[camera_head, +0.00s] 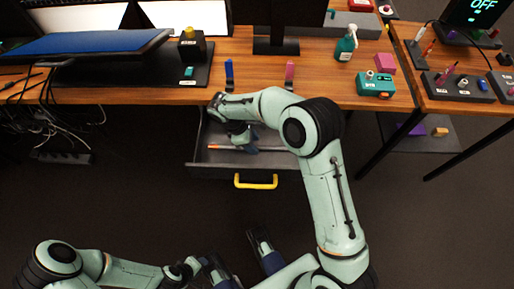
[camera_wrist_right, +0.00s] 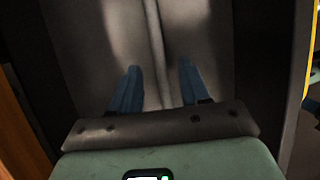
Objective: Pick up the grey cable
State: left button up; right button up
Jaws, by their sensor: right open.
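A long, thin grey strip, which looks like the grey cable (camera_head: 221,147), lies from left to right in the open drawer (camera_head: 205,158). Its left end looks reddish in the head view. In the right wrist view the grey cable (camera_wrist_right: 155,50) runs down the picture and passes between the two blue fingers. My right gripper (camera_head: 250,148) reaches down into the drawer over it. In the wrist view the right gripper (camera_wrist_right: 158,82) is open, with a finger on each side of the strip.
The drawer has a yellow handle (camera_head: 256,182) at its front. The wooden desk (camera_head: 330,88) above it carries a blue clip-like object (camera_head: 229,73), a pink one (camera_head: 290,73), a teal bottle (camera_head: 346,45) and a teal box (camera_head: 376,84). The dark floor before the drawer is clear.

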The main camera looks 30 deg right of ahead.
jog(key=shift+s+d+f, duration=0.15)
jog(key=shift+d+f, duration=0.05)
jog(key=shift+f, duration=0.5)
grip_shut()
